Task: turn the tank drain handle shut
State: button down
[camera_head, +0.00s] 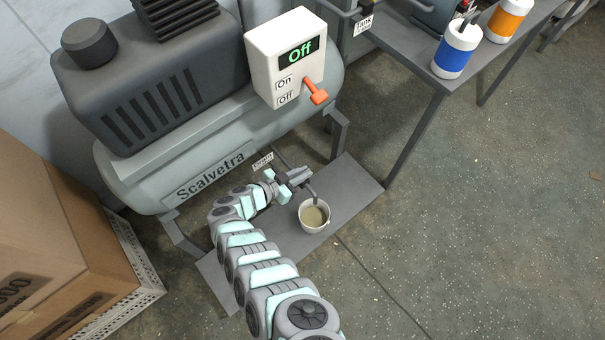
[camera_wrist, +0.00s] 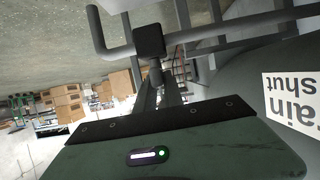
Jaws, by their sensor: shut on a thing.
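The drain handle sits on the drain valve under the tank of the grey compressor (camera_head: 140,178). In the wrist view the valve is a dark block (camera_wrist: 149,40) with a bent pipe running off to the left. My gripper (camera_head: 297,178) reaches in below the tank, and its fingers (camera_wrist: 160,92) are shut on the handle just below that block. The handle is mostly hidden between the fingers, so I cannot tell its exact angle. A small drain label (camera_head: 262,161) hangs by the valve; in the wrist view the label (camera_wrist: 292,100) reads "ain shut".
A cup of murky liquid (camera_head: 313,216) stands on the grey base plate (camera_head: 352,192) beside my gripper, under the spout. Cardboard boxes (camera_head: 60,240) stand at left; a metal bench (camera_head: 415,70) is at right. The right floor is clear.

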jog(key=shift+s+f, duration=0.1)
jog(key=shift+f, duration=0.15)
jog(key=c, duration=1.5)
grip_release()
jog(key=shift+r, duration=0.2)
jog(key=shift+o, duration=0.2)
jog(key=shift+s+a+r+p, duration=0.2)
jog(key=shift+a+r+p, duration=0.1)
jog(key=shift+a+p, duration=0.1)
jog(key=p+v, duration=0.3)
jog(key=v, duration=0.6)
jog(key=shift+s+a, duration=0.15)
jog(key=shift+a, duration=0.1)
jog(key=shift+r, duration=0.15)
